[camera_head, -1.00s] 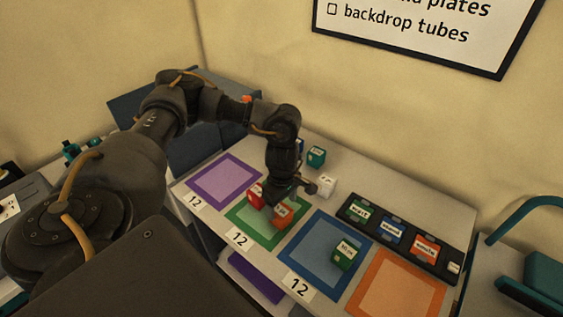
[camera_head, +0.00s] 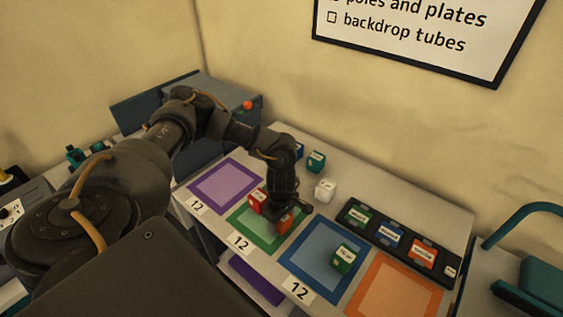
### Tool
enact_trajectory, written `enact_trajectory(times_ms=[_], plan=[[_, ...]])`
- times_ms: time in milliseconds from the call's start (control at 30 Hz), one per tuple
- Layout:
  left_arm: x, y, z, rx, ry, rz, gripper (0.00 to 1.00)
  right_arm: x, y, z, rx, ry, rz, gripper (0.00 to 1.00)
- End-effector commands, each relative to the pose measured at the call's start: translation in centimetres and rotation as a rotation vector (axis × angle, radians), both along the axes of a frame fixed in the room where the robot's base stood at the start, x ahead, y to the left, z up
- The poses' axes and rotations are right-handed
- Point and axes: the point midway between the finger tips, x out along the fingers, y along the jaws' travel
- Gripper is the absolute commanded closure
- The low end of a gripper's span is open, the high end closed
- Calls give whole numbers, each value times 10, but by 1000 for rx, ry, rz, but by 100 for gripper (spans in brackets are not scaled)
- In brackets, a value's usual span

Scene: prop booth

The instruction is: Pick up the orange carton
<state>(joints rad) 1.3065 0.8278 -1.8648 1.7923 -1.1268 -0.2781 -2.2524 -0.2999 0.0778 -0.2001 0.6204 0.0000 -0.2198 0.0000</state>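The orange carton (camera_head: 284,224) stands on the green-bordered square of the table, partly hidden by my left gripper. My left gripper (camera_head: 284,213) points down right at the carton, its fingers low around or beside it. I cannot tell whether they are spread or pressed on it. A red carton (camera_head: 257,200) stands close by on the left, by the same square's border. My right gripper is not in view.
A green carton (camera_head: 343,259) stands in the blue square (camera_head: 303,263). A white carton (camera_head: 325,190) and a teal carton (camera_head: 316,161) stand behind. A black tray (camera_head: 381,247) with colored labelled pieces lies on the right. The purple and orange squares (camera_head: 393,290) are empty.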

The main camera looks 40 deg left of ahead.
Motion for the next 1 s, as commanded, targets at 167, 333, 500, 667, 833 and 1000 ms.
enact_trajectory(times_ms=[167, 333, 500, 667, 833, 1000], plan=[[0, 0, 0, 0, 0, 0, 62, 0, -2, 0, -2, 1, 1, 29], [0, 0, 1, 0, 0, 0, 76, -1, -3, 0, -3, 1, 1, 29], [0, 0, 1, -1, -1, 0, 76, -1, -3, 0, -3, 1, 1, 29], [1, -1, 8, -3, -2, -1, 76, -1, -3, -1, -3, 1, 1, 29], [2, -1, 31, -2, -6, -2, 76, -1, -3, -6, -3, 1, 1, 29], [-22, -21, 64, -5, -4, -11, 76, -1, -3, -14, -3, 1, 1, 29]])
